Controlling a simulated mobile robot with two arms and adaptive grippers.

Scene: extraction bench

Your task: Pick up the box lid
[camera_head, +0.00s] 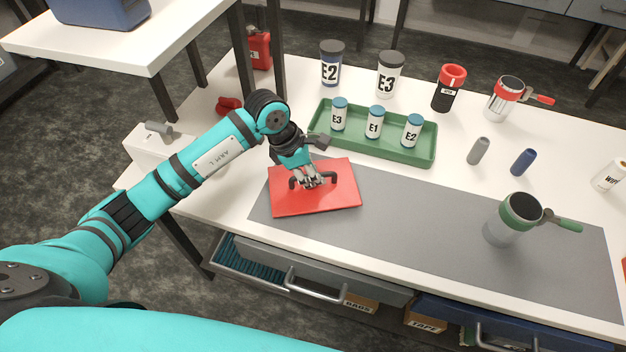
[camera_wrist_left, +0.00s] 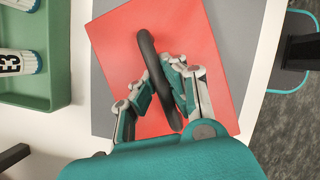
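The box lid is a flat red square (camera_head: 336,199) with a black bar handle, over the left end of the grey mat (camera_head: 420,228). I cannot tell whether it lies flat on the mat or is slightly raised. My left gripper (camera_head: 311,180) is over the middle of the handle, pointing down. In the left wrist view the red lid (camera_wrist_left: 112,42) fills the middle, and the handle (camera_wrist_left: 147,45) runs between the two fingers (camera_wrist_left: 160,85), which are close against it on both sides. My right gripper is not in view.
A green tray (camera_head: 392,152) with several blue-capped vials stands just behind the lid. Cups (camera_head: 388,75), a red-and-black container (camera_head: 448,92) and a green-rimmed mug (camera_head: 508,222) stand farther back and right. The mat's middle is clear.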

